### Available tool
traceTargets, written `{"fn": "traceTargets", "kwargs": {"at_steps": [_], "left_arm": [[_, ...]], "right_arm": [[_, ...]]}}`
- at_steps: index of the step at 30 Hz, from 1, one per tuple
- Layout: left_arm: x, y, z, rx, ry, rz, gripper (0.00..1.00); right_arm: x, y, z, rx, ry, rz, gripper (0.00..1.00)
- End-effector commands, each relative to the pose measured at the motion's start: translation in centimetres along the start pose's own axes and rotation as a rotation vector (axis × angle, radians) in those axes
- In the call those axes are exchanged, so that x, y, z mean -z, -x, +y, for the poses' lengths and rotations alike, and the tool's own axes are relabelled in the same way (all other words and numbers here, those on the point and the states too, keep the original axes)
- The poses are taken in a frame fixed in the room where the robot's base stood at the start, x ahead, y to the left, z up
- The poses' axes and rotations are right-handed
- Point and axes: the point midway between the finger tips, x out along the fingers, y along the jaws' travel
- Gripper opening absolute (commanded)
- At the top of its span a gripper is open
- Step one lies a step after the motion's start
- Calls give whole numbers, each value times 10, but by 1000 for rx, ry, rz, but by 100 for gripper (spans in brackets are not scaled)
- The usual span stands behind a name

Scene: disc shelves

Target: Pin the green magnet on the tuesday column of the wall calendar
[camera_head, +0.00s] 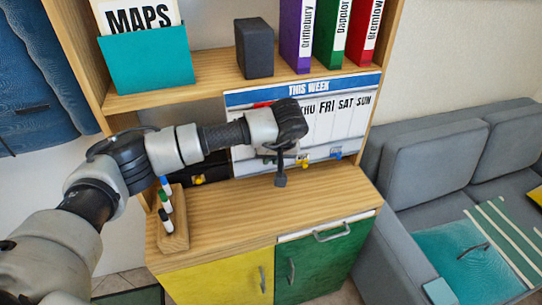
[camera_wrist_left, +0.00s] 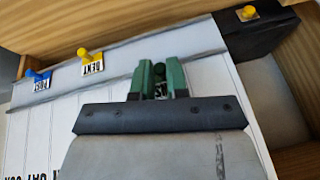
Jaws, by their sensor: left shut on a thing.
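The wall calendar (camera_head: 332,125), headed THIS WEEK, leans on the cabinet top under the shelf. THU to SUN headings show; my left arm covers the tuesday column in the head view. My left gripper (camera_head: 281,163) is in front of the calendar's lower part. In the left wrist view, the gripper (camera_wrist_left: 159,76) is shut on a small dark knob with a white label, which I take as the green magnet (camera_wrist_left: 160,68); its colour is hard to tell between the green fingers. The calendar (camera_wrist_left: 95,105) appears upside down there. Whether the magnet touches it is unclear.
A blue magnet (camera_head: 337,154) and a yellow magnet (camera_head: 304,164) sit on the calendar's lower ledge. Another yellow magnet (camera_head: 198,180) is on a black box left. A marker stand (camera_head: 174,228) is at the counter's left; the shelf (camera_head: 215,80) is above.

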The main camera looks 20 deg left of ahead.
Motion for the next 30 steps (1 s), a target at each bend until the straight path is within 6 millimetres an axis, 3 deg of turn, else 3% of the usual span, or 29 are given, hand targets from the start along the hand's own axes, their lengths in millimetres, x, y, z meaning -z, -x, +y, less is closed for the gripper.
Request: {"fn": "traceTargets", "kwargs": {"at_steps": [30], "left_arm": [[4,-2,-1,0,0,0,0]], "right_arm": [[-2,-6,-4,4,-2,-3,48]]}}
